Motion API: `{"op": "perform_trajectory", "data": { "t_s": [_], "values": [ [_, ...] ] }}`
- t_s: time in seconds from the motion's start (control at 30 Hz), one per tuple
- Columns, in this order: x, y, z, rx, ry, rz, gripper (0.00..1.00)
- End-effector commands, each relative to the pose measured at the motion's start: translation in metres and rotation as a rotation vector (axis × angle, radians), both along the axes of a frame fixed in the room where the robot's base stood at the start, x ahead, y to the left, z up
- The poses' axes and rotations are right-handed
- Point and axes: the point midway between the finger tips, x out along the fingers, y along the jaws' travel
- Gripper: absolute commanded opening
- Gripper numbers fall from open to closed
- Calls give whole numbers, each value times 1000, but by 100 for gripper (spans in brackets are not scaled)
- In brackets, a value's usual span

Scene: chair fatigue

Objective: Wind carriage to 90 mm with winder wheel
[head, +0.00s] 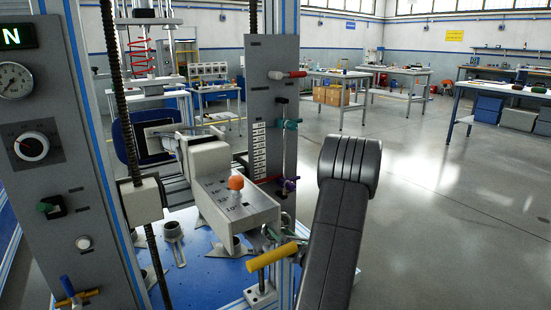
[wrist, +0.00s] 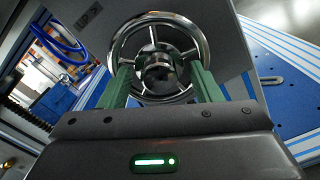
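The winder wheel (wrist: 198,50) is a shiny chrome handwheel with spokes and a dark round hub, in the wrist view. My gripper (wrist: 161,70) faces it with two green fingers spread wide, one on each side of the hub, overlapping the lower rim; I cannot tell whether they touch it. In the head view neither the wheel nor the fingers can be made out. There a white block (head: 143,202) sits on a dark threaded screw, beside a white housing (head: 235,200) with an orange knob. I cannot tell which part is the carriage. A scale strip (head: 259,150) has unreadable marks.
A grey panel (head: 40,170) with a gauge, dial and switches stands at the left. A yellow handle (head: 273,256) juts out in front of the housing. A blue perforated base plate (head: 200,270) lies below. Open floor (head: 440,230) spreads to the right, with workbenches beyond.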

Motion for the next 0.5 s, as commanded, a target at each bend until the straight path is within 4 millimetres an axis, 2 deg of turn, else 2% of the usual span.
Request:
{"op": "perform_trajectory", "data": {
  "t_s": [0.03,0.27,0.5],
  "values": [
    [9,4,7,1,-20,-4,56],
    [10,4,8,0,-21,-5,56],
    [-3,-7,8,1,-21,-8,56]
  ]
}}
